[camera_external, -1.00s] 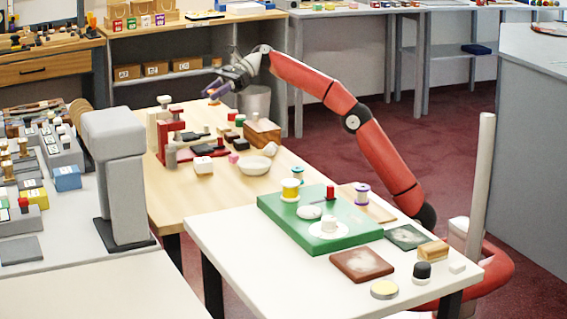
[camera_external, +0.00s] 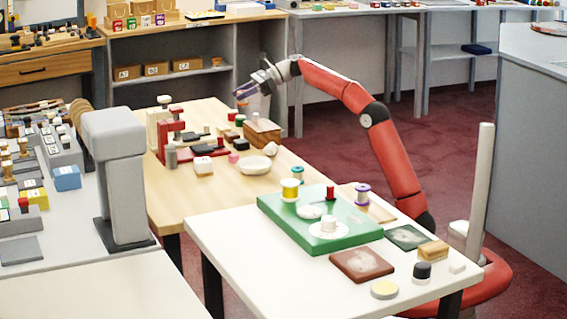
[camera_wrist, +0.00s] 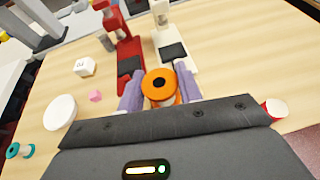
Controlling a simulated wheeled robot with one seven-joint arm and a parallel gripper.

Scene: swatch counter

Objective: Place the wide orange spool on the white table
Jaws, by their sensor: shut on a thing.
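My gripper (camera_external: 247,92) is up over the far end of the wooden table (camera_external: 165,210). In the wrist view its two purple fingers (camera_wrist: 160,92) are shut on an orange spool (camera_wrist: 148,88) with a dark centre, seen end-on. In the external view the spool is too small and covered to make out clearly. The white table (camera_external: 225,248) stands in the front right, well away from my gripper. A green board (camera_external: 285,225) lies on it.
The board carries a yellow spool (camera_external: 290,190), a red-topped peg and white pieces. A purple-and-white spool (camera_external: 362,197) stands beside it. Red (camera_external: 180,145) and white presses and a white bowl (camera_external: 254,165) stand on the wooden table. The white table's front left is bare.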

